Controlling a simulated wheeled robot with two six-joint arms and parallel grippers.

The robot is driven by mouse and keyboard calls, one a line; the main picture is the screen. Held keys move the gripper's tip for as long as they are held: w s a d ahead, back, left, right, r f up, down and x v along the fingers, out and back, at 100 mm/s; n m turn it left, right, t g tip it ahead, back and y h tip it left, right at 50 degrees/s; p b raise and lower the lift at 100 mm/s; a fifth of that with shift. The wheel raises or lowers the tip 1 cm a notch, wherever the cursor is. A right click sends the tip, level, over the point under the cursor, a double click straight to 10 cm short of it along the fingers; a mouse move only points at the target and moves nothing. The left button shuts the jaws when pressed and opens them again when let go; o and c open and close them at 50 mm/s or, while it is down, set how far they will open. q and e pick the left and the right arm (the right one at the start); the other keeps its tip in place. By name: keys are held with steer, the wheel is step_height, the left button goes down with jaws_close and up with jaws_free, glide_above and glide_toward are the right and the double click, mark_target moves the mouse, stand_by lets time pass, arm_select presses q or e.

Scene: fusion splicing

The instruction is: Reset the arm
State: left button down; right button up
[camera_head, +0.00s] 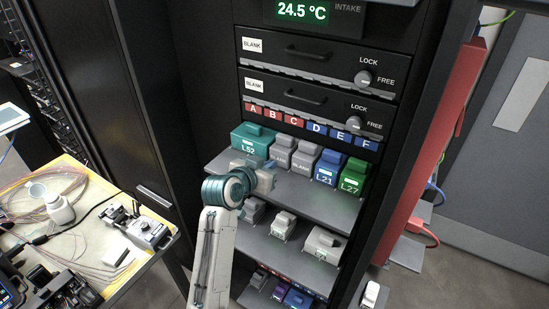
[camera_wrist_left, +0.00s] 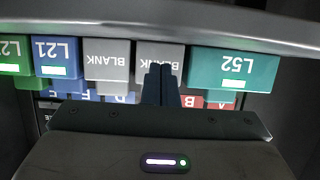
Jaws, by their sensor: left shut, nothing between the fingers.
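My left arm reaches up into the rack in the head view, with its gripper (camera_head: 266,180) in front of the upper shelf's modules. In the left wrist view the two dark fingers (camera_wrist_left: 160,84) are together and empty. They point toward the grey BLANK modules, which show upside down: one BLANK (camera_wrist_left: 160,57) behind the fingertips and another BLANK (camera_wrist_left: 107,60) beside it. The teal L52 module (camera_wrist_left: 235,67) is to the right there. I cannot tell whether the fingers touch anything. My right gripper is not in view.
Lower shelves hold more modules close around my arm. A red panel (camera_head: 440,130) is at right.

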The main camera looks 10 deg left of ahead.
arm_select(q)
steer(key=s, duration=0.1)
steer(key=s+a+p, duration=0.1)
steer(key=s, duration=0.3)
steer(key=shift+a+r+p, duration=0.1)
steer(key=shift+a+p, duration=0.25)
steer(key=shift+a, duration=0.05)
steer(key=shift+s+a, duration=0.15)
steer(key=shift+s, duration=0.3)
